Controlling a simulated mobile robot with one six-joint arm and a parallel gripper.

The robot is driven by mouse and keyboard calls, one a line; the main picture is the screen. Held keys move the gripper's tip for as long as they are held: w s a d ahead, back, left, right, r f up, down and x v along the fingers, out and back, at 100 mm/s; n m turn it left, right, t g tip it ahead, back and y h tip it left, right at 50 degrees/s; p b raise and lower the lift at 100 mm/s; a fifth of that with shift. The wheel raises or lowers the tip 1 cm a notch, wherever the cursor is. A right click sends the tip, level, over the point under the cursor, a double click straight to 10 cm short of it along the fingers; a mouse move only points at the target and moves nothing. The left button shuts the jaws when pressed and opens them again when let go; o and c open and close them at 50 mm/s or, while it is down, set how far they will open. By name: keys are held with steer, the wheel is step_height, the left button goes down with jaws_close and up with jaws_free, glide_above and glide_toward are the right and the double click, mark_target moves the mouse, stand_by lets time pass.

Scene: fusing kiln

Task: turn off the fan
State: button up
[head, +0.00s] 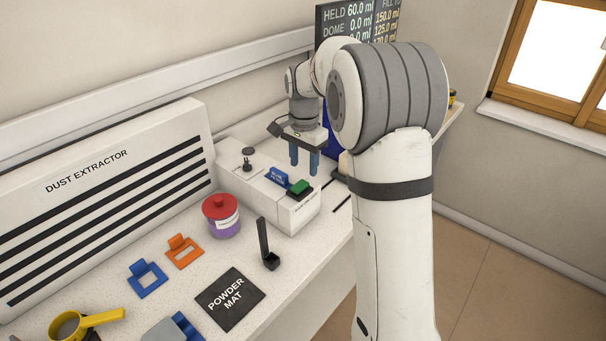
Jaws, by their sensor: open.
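A white dust extractor (125,190) with dark slots stands along the wall at left; I cannot see whether its fan runs. A white control box (290,215) stands to its right. The box carries a black toggle lever (248,160), a blue label plate (279,176) and a green button or rocker (298,187). The small lettering on the box is too small to read surely. My gripper (304,165) points down above the far right part of the box, behind the green button in this view. Its two blue fingers are apart with nothing between them.
A purple jar with a red lid (220,213), a black upright-handled tool (269,252), orange (184,252) and blue (147,279) stands, a black powder mat (230,299) and a yellow-handled sieve (93,322) occupy the near counter. A dark display board (345,25) stands behind my arm.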

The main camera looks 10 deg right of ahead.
mark_target(304, 182)
step_height(304, 182, down, 5)
steer(key=shift+r, duration=0.1)
stand_by(0.3)
steer(key=c, duration=1)
steer(key=shift+s+a+f+t+h+b, duration=0.2)
steer(key=shift+t+h+b, duration=0.3)
steer(key=shift+b, duration=0.65)
steer(key=shift+r+h+b, duration=0.1)
steer(key=shift+h+b, duration=0.3)
steer(key=shift+b, duration=0.25)
steer(key=shift+r, duration=0.2)
